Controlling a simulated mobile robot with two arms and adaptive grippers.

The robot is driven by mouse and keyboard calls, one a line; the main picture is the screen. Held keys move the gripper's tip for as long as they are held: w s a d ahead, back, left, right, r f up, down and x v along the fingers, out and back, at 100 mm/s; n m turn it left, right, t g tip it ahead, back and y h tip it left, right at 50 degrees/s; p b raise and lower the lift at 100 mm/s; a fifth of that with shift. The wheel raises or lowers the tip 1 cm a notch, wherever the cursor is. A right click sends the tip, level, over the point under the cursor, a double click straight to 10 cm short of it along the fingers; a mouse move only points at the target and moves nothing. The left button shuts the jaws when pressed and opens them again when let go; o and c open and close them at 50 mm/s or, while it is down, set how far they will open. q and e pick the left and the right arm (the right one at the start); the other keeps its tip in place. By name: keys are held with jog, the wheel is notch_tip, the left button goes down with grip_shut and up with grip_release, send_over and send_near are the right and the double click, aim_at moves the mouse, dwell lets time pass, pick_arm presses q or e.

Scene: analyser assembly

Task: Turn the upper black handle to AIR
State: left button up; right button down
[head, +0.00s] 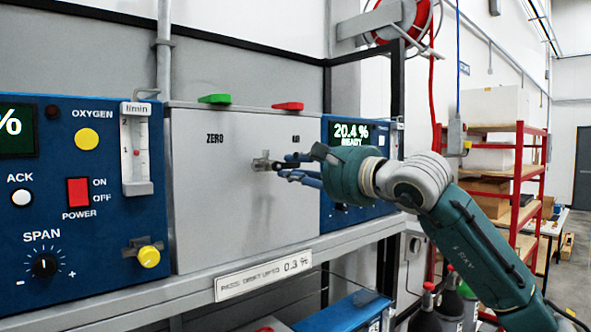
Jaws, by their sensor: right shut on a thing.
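A grey metal valve fitting (262,161) sticks out of the plain grey panel (215,215), below and between the label ZERO and a second label too small to read surely. My right gripper (284,168) reaches in from the right. Its blue-grey fingers are shut at the fitting, on what seems to be the upper black handle. The fingers and the viewing angle mostly hide that handle, so its pointing direction cannot be told. My left gripper is not in view.
A green lever (214,98) and a red lever (288,105) sit on the panel's top edge. A blue analyser (90,215) stands left; another display (352,134) reads 20.4 % READY. A ledge (190,288) runs below. Gas bottles (449,303) stand lower right.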

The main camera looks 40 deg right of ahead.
jog(key=c, duration=1.5)
grip_release()
jog(key=shift+c, duration=0.2)
jog(key=shift+s, duration=0.1)
jog(key=s, duration=1.2)
jog(key=shift+d, duration=0.45)
jog(key=shift+w, duration=0.2)
